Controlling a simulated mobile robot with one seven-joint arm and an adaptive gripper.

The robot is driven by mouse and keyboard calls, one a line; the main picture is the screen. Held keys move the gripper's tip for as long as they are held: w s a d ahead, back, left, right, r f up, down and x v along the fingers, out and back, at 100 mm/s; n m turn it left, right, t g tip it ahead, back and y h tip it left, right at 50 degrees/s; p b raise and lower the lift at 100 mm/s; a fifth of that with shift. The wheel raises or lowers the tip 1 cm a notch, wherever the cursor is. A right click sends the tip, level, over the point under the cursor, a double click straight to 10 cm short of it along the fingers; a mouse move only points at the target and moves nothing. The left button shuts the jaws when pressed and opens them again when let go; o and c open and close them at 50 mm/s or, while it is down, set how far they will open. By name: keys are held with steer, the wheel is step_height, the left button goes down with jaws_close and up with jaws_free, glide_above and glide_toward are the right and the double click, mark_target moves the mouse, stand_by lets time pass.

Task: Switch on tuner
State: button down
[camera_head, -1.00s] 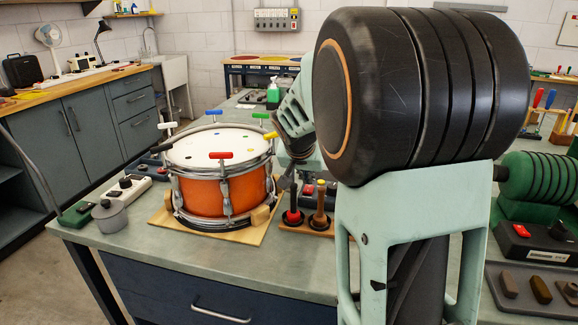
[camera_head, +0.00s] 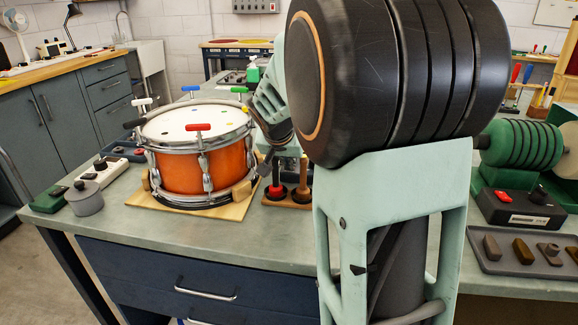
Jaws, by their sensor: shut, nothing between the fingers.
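Which device is the tuner I cannot tell for sure. The orange drum (camera_head: 185,165) with coloured key handles stands on a wooden board (camera_head: 232,210). My gripper (camera_head: 264,168) is low at the drum's right side, partly hidden behind my arm. It looks shut and holds nothing. Whether it touches the drum I cannot tell.
A grey lidded pot (camera_head: 85,200) stands in front of the white box. A green machine (camera_head: 520,145) and a tray (camera_head: 481,262) are at right. The bench front left is clear (camera_head: 130,235).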

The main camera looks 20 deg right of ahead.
steer(key=shift+r, duration=0.25)
steer(key=shift+r+p, duration=0.45)
steer(key=shift+r, duration=0.2)
